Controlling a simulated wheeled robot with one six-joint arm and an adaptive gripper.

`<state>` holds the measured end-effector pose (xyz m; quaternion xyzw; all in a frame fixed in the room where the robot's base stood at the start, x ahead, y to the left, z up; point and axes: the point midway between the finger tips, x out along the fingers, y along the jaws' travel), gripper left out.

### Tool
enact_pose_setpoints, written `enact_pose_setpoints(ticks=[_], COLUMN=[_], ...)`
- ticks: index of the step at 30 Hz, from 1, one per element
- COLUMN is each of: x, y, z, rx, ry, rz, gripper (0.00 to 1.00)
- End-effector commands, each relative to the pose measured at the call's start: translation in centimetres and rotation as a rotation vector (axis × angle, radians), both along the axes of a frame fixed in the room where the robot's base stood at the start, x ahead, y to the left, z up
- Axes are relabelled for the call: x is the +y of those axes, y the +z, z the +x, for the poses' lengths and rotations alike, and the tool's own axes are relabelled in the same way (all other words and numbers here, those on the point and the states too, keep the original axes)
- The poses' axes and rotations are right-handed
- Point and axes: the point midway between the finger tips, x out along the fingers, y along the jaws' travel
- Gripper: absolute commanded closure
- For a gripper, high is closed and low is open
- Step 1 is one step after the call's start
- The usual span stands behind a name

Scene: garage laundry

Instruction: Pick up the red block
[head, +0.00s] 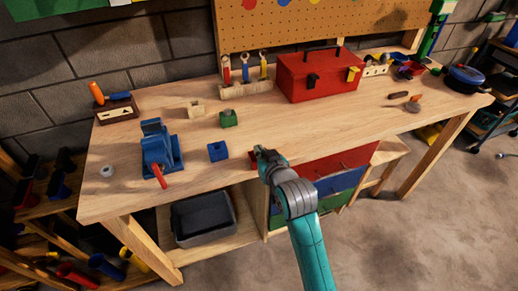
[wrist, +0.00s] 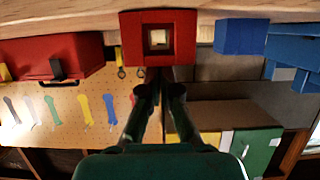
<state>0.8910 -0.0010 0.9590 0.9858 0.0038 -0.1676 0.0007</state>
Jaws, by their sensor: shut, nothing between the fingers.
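The red block (wrist: 132,38) is a square block with a square hole, at the top centre of the wrist view. In the head view only a small red part of it (head: 253,155) shows at the bench's front edge, mostly hidden by my gripper (head: 266,156). My gripper (wrist: 160,92) is shut with nothing held. Its fingertips point at the block and appear just short of it; I cannot tell whether they touch.
A blue block (head: 217,151) lies left of the gripper, with a green block (head: 228,119) and a beige block (head: 196,108) behind. A blue vise (head: 158,150) stands further left. A red toolbox (head: 316,75) stands at the back. The bench top (head: 340,125) right of the gripper is clear.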

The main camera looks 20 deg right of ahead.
Motion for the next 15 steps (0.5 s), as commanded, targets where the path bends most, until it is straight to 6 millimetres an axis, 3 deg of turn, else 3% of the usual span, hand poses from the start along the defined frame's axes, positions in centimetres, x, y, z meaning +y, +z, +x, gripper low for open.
enact_pose_setpoints(ticks=[1,3,15], x=[0.0,0.0,0.0], y=[-1.3,-1.3,0.5], z=[-0.2,-0.2,0.1], rx=[0.031,0.031,0.024], ry=[0.000,0.000,0.000], rz=[0.000,0.000,0.000], gripper=[1.00,1.00,1.00])
